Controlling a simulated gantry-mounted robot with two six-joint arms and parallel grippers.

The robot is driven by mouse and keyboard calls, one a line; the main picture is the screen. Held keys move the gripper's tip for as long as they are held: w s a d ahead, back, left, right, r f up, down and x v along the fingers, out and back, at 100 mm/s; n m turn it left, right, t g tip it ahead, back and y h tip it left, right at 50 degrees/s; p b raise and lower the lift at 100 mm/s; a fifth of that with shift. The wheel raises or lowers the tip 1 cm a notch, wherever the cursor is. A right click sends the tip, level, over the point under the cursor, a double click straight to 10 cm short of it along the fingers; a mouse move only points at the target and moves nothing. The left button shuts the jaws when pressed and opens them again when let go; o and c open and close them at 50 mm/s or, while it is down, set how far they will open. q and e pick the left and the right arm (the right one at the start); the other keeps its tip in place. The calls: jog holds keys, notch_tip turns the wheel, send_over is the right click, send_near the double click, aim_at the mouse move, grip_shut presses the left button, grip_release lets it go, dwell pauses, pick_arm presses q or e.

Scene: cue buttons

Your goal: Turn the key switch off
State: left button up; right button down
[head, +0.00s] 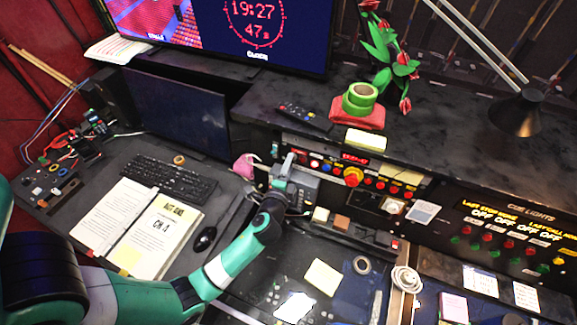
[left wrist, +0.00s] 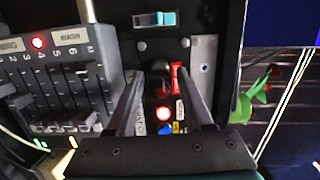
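My left gripper (head: 284,170) is at the left end of the button panel on the desk's raised front. In the left wrist view its two fingers (left wrist: 158,76) are apart, one on each side of a dark knob-like part (left wrist: 160,66), which looks like the key switch. A red tag (left wrist: 176,78) with pale lettering lies close by the right finger. I cannot tell whether the fingers touch the switch, or which way it is turned. In the head view my gripper hides the switch. My right gripper is not in view.
A fader box (left wrist: 58,80) stands close on the left. A pink object (head: 244,166) is beside my gripper.

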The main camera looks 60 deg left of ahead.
pick_arm(q)
jog(key=shift+o, duration=0.2)
jog(key=shift+d, duration=0.1)
jog(key=v, duration=1.1)
jog(key=shift+s, duration=0.2)
jog(key=shift+d, duration=0.2)
